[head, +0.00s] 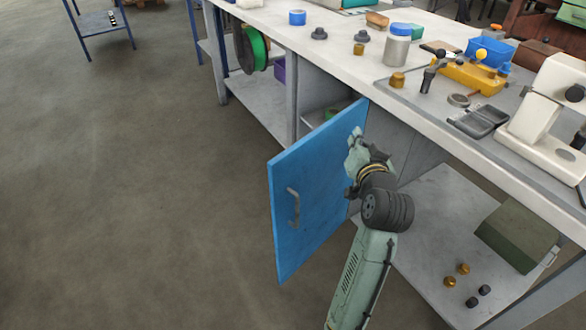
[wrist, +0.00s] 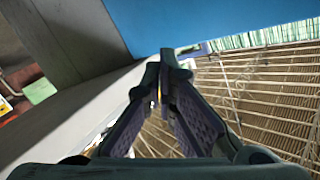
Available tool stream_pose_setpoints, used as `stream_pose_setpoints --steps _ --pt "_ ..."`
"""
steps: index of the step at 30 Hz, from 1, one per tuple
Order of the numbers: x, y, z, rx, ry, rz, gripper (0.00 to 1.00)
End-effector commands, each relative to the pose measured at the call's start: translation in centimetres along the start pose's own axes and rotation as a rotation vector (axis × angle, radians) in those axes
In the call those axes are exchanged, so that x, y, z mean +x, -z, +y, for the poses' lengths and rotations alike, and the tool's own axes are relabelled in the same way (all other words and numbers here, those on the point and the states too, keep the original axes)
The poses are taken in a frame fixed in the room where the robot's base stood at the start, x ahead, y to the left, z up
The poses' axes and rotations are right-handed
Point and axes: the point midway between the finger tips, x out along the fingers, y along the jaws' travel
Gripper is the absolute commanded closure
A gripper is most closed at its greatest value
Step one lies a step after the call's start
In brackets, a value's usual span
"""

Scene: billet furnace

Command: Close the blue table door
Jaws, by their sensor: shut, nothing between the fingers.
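The blue table door (head: 310,185) stands swung open, out from the workbench, with its handled face toward the head camera. Its grey handle (head: 293,207) is near the outer edge, left of my arm. My gripper (head: 355,133) is in front of this face, by the door's upper right part near the bench. In the wrist view my gripper (wrist: 163,62) has its fingers together with nothing between them. The blue door (wrist: 220,20) fills the top there, just beyond the fingertips. I cannot tell whether they touch it.
The workbench top (head: 340,50) holds several tools, jars and a white device (head: 545,105). A lower shelf on the right carries a green box (head: 517,235) and several small knobs. The floor (head: 130,190) left of the door is clear.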

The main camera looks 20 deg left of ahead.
Motion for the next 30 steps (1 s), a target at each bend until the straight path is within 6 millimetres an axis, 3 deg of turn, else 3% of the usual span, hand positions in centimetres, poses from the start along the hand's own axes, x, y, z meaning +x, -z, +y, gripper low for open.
stream_pose_setpoints --steps 1,3,7,12,18,23,30 --pt "-1.0 -2.6 1.6 0.130 0.024 -0.103 1.00" --pt "-2.6 -5.8 2.3 0.298 0.089 -0.212 1.00" --pt "-6.4 -9.9 1.7 0.576 0.238 -0.375 1.00" --pt "-11.9 -11.7 0.1 0.840 0.426 -0.526 1.00" --pt "-16.0 -11.6 -0.7 0.977 0.549 -0.611 1.00" --pt "-16.1 -11.5 -1.4 0.995 0.571 -0.625 1.00" --pt "-13.2 -12.4 -4.5 0.992 0.572 -0.628 1.00"
